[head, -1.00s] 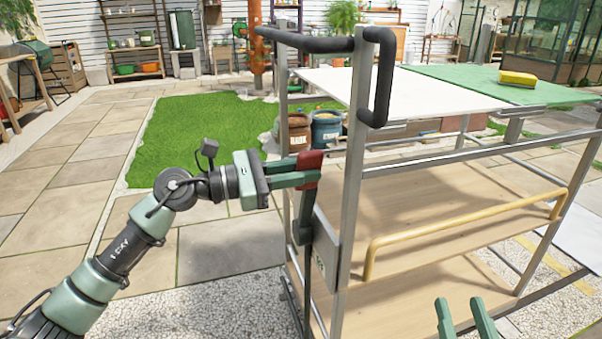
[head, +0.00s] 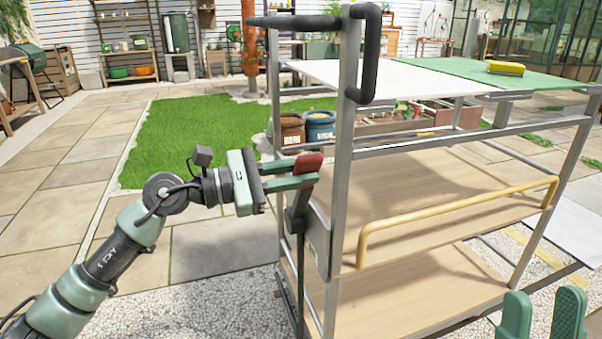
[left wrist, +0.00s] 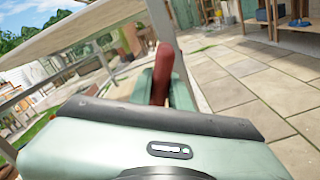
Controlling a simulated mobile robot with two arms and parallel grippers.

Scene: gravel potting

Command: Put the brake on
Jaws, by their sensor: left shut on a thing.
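The brake lever is a dark bar with a red grip (head: 308,163), mounted on a plate at the near left post of the metal cart (head: 343,190). My left gripper (head: 292,174) is shut on the red grip from the left. In the left wrist view the red grip (left wrist: 162,75) stands between the green fingers, which partly hide it. The lever slants slightly, its grip at the upper end. My right gripper (head: 542,318) is at the bottom right of the head view, fingers apart and empty, in front of the cart's lower shelf.
The cart has a black push handle (head: 367,60), a yellow rail (head: 455,215), wooden shelves and a top with white and green panels. A yellow sponge (head: 506,68) lies on the green panel. Two pots (head: 320,126) stand behind the cart. Paving left of the cart is clear.

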